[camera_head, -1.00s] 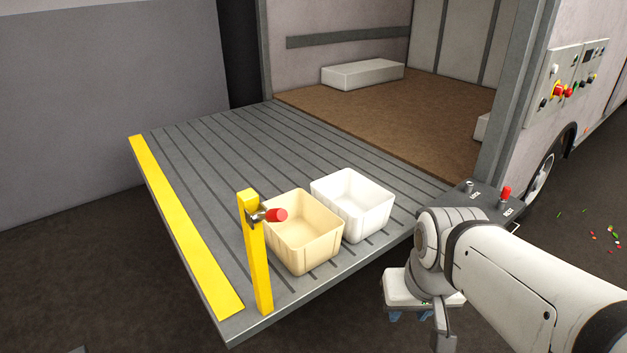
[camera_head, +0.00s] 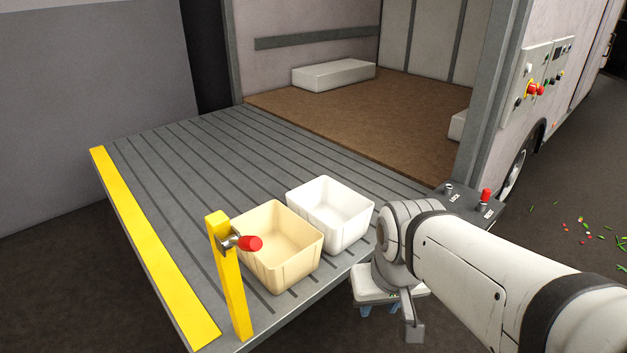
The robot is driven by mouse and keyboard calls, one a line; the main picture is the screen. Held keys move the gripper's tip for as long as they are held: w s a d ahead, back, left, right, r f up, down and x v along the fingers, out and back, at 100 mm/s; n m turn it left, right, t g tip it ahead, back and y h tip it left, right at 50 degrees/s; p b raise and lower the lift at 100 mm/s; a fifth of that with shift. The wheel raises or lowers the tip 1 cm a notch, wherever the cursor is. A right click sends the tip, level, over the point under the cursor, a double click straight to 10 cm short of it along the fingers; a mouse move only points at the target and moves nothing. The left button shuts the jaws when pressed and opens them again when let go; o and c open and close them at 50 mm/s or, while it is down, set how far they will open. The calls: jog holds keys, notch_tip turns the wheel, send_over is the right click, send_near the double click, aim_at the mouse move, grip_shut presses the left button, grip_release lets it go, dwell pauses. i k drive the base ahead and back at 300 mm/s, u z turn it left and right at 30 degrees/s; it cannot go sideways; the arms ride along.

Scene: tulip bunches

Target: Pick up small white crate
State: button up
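The small white crate (camera_head: 357,229) stands upright on the ribbed grey lift platform (camera_head: 180,190), near its right front edge. It looks empty. A cream crate (camera_head: 296,269) stands close beside it on the left and nearer to me, also empty. My arm reaches in from the right. My gripper (camera_head: 380,309) hangs below the wrist, to the right of and lower in the picture than the white crate, apart from it. Its bluish fingers are small and partly hidden by my arm, so I cannot see whether they are open.
A yellow post (camera_head: 228,285) with a red-ended handle (camera_head: 249,243) stands left of the cream crate. A control box (camera_head: 466,203) with a red knob sits at the platform's right corner. A white block (camera_head: 333,75) lies inside the truck. The platform's left side is clear.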

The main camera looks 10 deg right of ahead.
aim_at(342, 214)
jog(key=i, duration=1.4)
jog(key=u, duration=0.05)
